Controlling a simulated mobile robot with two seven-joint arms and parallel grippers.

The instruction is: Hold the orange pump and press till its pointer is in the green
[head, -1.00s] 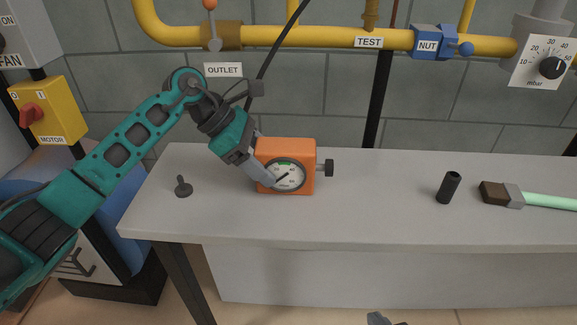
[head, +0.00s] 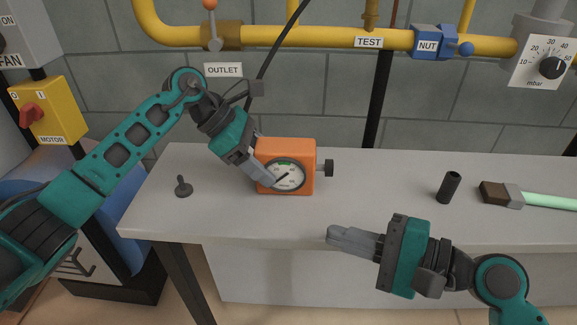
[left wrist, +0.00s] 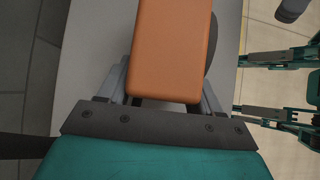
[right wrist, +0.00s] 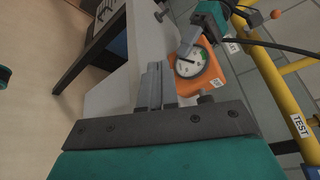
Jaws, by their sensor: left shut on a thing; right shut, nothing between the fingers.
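The orange pump (head: 303,153) stands on the bench, with a round white gauge (head: 288,176) on its front and a black knob (head: 328,168) on its right side. The gauge has a green band near the top; its dark pointer slants and lies outside the green. My left gripper (head: 264,172) is shut on the pump from its left side; the left wrist view shows the orange body (left wrist: 172,45) between the fingers. My right gripper (head: 332,235) is shut and empty, in front of the pump and apart from it. The pump also shows in the right wrist view (right wrist: 212,72).
A small dark grey peg-like part (head: 183,187) lies at the bench's left. A black cylinder (head: 449,187) and a brush (head: 505,195) lie on the right. Yellow pipes (head: 320,37) run along the wall behind.

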